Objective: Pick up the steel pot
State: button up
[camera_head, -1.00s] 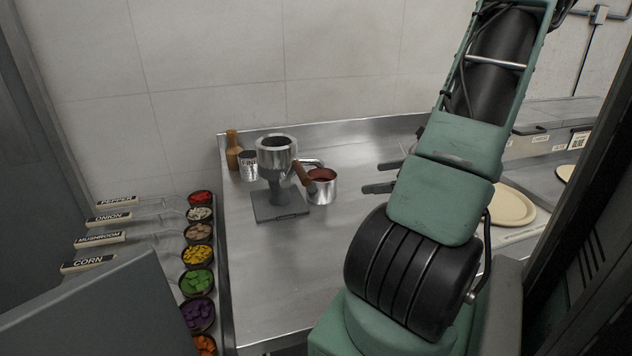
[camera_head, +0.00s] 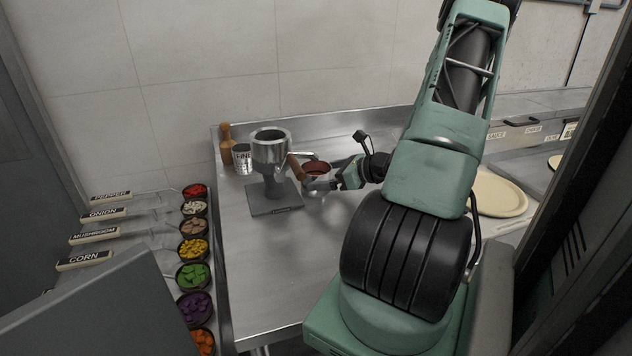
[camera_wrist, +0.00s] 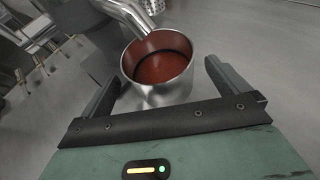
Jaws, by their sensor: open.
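The steel pot (camera_wrist: 160,94) is a small shiny cup with red sauce inside, standing upright on the steel counter. In the head view the steel pot (camera_head: 316,184) is partly hidden by my gripper (camera_head: 328,172), which reaches it from the right. In the wrist view my gripper (camera_wrist: 165,85) is open, with one finger on each side of the pot's near part. Gaps show between the fingers and the pot wall, so it is not gripped.
A grinder-like steel device (camera_head: 271,155) with a wooden handle and spout stands close left of the pot, its spout over the rim. Topping bowls (camera_head: 193,249) line the left. The front counter (camera_head: 285,290) is clear.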

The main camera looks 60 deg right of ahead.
jog(key=shift+x, duration=1.85)
jog(key=c, duration=1.1)
